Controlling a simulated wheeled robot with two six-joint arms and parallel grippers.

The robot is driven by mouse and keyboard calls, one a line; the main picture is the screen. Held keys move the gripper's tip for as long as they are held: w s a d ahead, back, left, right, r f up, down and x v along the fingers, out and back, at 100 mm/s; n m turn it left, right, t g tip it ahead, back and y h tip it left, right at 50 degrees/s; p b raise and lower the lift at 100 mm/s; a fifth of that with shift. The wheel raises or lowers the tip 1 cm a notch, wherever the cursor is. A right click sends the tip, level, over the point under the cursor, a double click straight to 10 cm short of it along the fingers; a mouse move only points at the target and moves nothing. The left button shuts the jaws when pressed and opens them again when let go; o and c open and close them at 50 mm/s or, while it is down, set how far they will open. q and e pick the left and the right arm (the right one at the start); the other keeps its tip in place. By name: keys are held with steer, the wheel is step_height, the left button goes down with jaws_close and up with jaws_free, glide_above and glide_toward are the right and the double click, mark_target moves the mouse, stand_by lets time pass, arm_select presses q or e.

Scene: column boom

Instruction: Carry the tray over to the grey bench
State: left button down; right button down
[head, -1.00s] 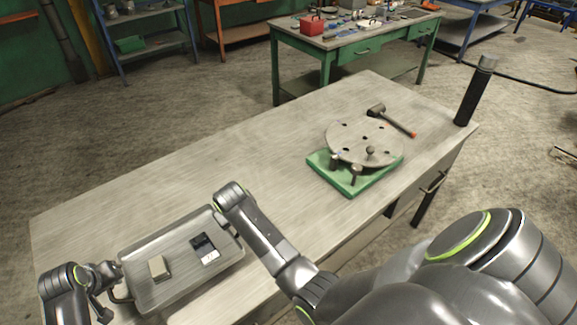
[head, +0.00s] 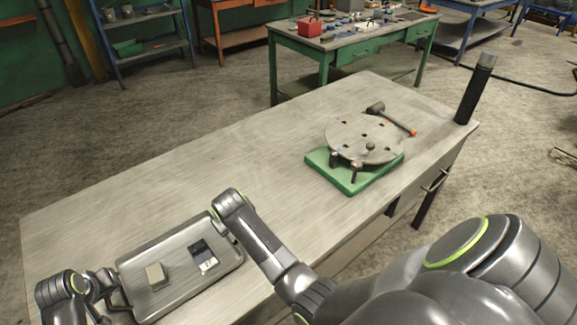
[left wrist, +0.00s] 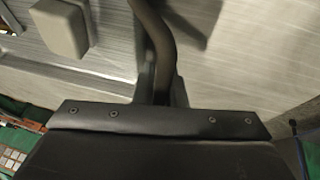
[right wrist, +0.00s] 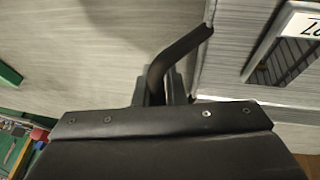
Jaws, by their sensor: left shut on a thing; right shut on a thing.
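The grey metal tray (head: 180,292) is at the lower left of the head view, over the near left end of a pale grey table (head: 130,190). It carries a small beige block (head: 156,273) and a dark item with a white label (head: 203,257). My left gripper (left wrist: 165,92) is shut on the tray's dark left handle (left wrist: 156,40). My right gripper (right wrist: 165,88) is shut on the right handle (right wrist: 180,55); my wrist hides it in the head view. I cannot tell whether the tray touches the tabletop.
A dark post (head: 475,90) stands at the far right corner. A cluttered green bench (head: 345,45) stands beyond clear floor.

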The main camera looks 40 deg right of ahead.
arm_select(q)
steer(key=c, duration=1.9)
jaws_free()
steer(key=shift+f, duration=0.15)
arm_select(e)
steer(key=c, duration=1.9)
jaws_free()
steer(key=shift+f, duration=0.1)
arm_select(q)
steer(key=o, duration=0.4)
arm_select(e)
steer(key=o, duration=0.4)
arm_select(q)
steer(key=shift+s, duration=0.1)
arm_select(e)
steer(key=shift+s, duration=0.1)
arm_select(q)
steer(key=shift+r, duration=0.25)
steer(key=v, duration=1.1)
steer(key=shift+s+a+r, duration=0.15)
steer(key=shift+s+r, duration=0.05)
steer(key=shift+r, duration=0.05)
arm_select(e)
steer(key=v, duration=1.2)
